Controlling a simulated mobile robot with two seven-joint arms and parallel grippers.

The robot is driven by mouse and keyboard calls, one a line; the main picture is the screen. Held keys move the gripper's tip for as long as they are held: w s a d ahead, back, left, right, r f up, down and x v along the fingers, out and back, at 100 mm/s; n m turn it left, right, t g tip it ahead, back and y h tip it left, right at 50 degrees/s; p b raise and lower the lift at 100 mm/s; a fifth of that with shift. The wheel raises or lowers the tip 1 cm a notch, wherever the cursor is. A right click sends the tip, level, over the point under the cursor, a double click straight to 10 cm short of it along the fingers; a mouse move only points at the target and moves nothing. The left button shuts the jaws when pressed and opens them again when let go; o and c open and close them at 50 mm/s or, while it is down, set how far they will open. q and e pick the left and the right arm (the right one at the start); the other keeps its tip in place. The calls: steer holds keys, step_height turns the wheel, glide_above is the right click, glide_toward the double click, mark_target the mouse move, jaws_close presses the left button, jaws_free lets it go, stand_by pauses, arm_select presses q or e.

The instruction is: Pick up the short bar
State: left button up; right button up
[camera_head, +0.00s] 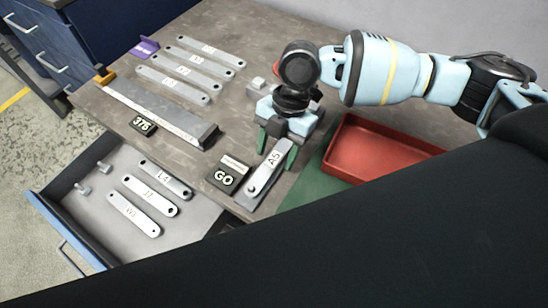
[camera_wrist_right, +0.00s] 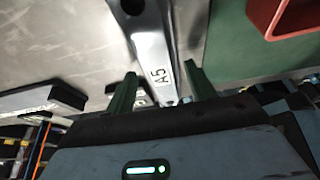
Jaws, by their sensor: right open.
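A grey metal bar marked A5 (camera_head: 265,172) lies at the table's front edge on a dark grey piece, beside the black GO block (camera_head: 228,175). My right gripper (camera_head: 277,148) is open above its far end, with green fingers on either side. In the right wrist view the A5 bar (camera_wrist_right: 153,50) runs between the open fingers (camera_wrist_right: 163,88), with no grip on it visible. Three bars, L4 (camera_head: 166,179), J7 (camera_head: 151,194) and W1 (camera_head: 134,213), lie in the open drawer. Which one is called short is not marked. My left gripper is not in view.
Several bars (camera_head: 198,62) lie at the back left by a purple tag (camera_head: 145,48). A long grey bar fixture (camera_head: 160,112) and a black 375 block (camera_head: 143,126) stand in front. A red tray (camera_head: 375,150) sits on a green mat (camera_head: 312,180) to the right.

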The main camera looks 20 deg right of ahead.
mark_target(271, 166)
steer(key=shift+c, duration=0.2)
jaws_close()
steer(key=shift+r, duration=0.1)
steer(key=shift+r, duration=0.4)
steer(key=r, duration=0.2)
steer(key=shift+s+a+r, duration=0.1)
steer(key=shift+s+r, duration=0.15)
steer(key=shift+r, duration=0.1)
steer(key=s, duration=0.5)
steer(key=s+a+r, duration=0.1)
steer(key=s, duration=0.4)
steer(key=s+a, duration=0.1)
steer(key=s, duration=0.4)
steer(key=shift+s+a+r, duration=0.1)
steer(key=shift+a+r, duration=0.05)
steer(key=shift+a, duration=0.1)
